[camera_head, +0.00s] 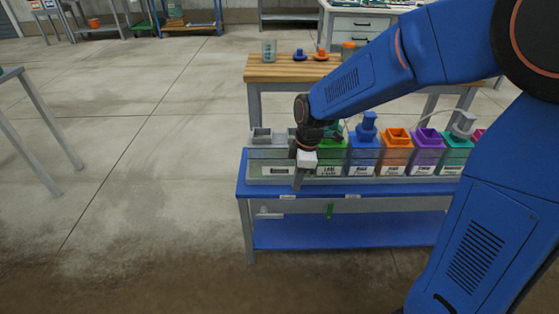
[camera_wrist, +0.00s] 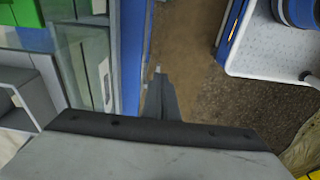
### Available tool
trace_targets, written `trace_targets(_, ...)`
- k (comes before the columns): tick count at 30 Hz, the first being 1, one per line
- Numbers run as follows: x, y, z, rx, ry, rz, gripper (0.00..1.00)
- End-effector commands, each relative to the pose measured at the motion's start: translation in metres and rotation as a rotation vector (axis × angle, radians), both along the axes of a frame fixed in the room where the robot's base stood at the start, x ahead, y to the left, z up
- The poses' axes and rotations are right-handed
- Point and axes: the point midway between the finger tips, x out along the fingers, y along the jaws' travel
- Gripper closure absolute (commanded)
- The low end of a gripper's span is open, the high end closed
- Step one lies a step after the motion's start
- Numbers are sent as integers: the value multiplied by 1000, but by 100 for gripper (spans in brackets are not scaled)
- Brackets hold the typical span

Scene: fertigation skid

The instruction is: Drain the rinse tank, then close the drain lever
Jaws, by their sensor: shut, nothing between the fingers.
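A clear-walled tank with a grey top (camera_head: 270,170) and a white label stands at the left end of the blue bench; the label is too small to read, so I cannot confirm it is the rinse tank. Below the bench top are a pale horizontal handle (camera_head: 269,214) under this tank and a green upright handle (camera_head: 330,210) farther right. I cannot tell for certain which is the drain lever. My gripper (camera_head: 298,185) points down at the bench's front edge, by the tank's right end. In the wrist view its fingers (camera_wrist: 159,85) are shut and empty. The water level is not clear.
Green (camera_head: 330,160), blue (camera_head: 364,155), orange (camera_head: 396,150) and purple (camera_head: 427,150) tanks stand in a row to the right. A wooden-topped table (camera_head: 290,70) stands behind. The bench's lower blue shelf (camera_head: 340,232) looks bare. Open floor lies to the left.

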Motion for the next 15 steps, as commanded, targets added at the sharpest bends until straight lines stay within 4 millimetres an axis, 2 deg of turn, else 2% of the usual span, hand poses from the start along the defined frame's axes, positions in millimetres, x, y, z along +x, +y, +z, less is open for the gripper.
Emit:
trace_targets(5,0,0,0,0,0,0,100)
trace_targets(8,0,3,1,-4,1,2,76)
trace_targets(9,1,7,3,-11,3,4,73)
trace_targets(15,3,41,16,-77,10,11,73)
